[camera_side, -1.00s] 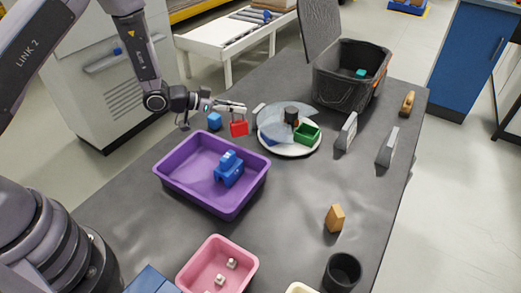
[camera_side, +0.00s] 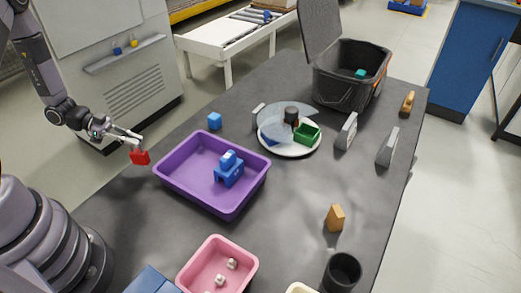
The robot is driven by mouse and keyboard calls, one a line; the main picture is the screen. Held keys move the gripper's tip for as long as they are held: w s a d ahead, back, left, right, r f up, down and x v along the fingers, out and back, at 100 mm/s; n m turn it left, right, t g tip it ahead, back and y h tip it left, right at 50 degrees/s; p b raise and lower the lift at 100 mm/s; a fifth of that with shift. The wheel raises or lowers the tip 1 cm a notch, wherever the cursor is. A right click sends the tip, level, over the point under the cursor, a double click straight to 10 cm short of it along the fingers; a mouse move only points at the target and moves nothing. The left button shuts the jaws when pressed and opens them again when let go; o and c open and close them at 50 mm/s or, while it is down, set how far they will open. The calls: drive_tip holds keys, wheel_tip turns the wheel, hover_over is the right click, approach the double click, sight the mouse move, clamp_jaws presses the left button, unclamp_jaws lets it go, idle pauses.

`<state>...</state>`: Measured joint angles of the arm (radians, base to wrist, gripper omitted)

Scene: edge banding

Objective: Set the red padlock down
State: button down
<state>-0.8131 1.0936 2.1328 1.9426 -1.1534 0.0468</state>
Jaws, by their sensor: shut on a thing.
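The red padlock (camera_side: 140,157) is held at the tips of my gripper (camera_side: 137,145). My gripper is shut on it, pointing down and to the right. The padlock shows just left of the purple tray (camera_side: 225,209), near the table's left edge. Whether it touches the table or hangs above it, I cannot tell. The shackle is mostly hidden by the fingers.
A round white turntable (camera_side: 290,151), a black lidded bin (camera_side: 345,85) and grey upright plates stand further right. A pink tray (camera_side: 207,280) is in front.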

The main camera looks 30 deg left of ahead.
sight(137, 151)
drive_tip(key=shift+f, duration=1.95)
drive_tip(key=shift+f, duration=0.1)
drive_tip(key=c, duration=1.2)
unclamp_jaws()
